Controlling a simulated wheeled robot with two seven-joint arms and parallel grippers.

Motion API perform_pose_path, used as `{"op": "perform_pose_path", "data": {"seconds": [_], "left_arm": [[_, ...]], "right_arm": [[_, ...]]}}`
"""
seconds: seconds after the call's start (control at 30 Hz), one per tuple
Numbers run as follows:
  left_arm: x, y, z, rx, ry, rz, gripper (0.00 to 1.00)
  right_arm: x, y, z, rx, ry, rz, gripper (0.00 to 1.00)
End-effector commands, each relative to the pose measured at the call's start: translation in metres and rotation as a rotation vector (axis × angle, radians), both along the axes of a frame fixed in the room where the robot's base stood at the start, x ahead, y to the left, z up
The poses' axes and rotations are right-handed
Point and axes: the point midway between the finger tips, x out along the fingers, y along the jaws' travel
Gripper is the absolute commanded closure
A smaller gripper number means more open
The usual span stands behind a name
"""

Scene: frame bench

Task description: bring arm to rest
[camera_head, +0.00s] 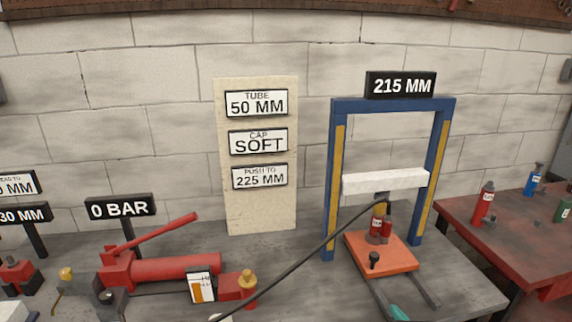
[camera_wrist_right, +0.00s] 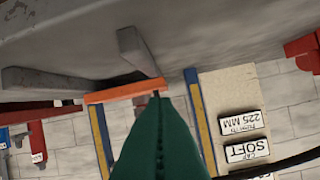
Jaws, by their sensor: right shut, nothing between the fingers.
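My right gripper (camera_head: 398,313) shows only as a small teal tip at the bottom edge of the head view, in front of the press frame. In the right wrist view its dark green fingers (camera_wrist_right: 157,100) are shut together with nothing between them. The orange plate (camera_wrist_right: 124,92) of the press shows beyond the fingertips there; I cannot tell the gap. My left gripper is not in view.
The blue press frame (camera_head: 333,190) stands on the grey bench, with an orange plate (camera_head: 381,262) and red cylinder (camera_head: 386,226). A black hose (camera_head: 300,262) crosses in front. A red hand pump (camera_head: 170,270) lies left. A red table (camera_head: 478,240) stands right.

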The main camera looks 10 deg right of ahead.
Motion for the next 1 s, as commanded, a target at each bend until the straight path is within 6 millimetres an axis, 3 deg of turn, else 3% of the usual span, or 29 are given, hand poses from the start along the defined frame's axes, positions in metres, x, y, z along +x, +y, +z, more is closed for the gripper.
{"op": "perform_pose_path", "data": {"seconds": [0.03,0.13,0.23,0.4,0.6,0.9,1.0], "left_arm": [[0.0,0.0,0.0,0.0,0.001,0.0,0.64],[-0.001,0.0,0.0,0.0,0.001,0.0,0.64],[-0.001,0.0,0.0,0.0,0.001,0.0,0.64],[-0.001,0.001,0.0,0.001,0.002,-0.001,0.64],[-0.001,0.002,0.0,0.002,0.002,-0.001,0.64],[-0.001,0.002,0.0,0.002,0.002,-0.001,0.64],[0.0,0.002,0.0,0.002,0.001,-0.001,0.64]], "right_arm": [[-0.015,0.025,-0.005,0.186,0.017,-0.083,1.0],[-0.057,0.06,-0.009,0.676,0.08,-0.377,1.0],[-0.111,0.082,-0.015,1.135,0.163,-0.731,1.0],[-0.182,0.1,-0.018,1.569,0.253,-1.181,1.0],[-0.243,0.116,-0.012,1.824,0.303,-1.561,1.0],[-0.309,0.132,0.004,2.007,0.321,-1.993,1.0],[-0.303,0.132,-0.016,1.992,0.321,-2.003,1.0]]}}
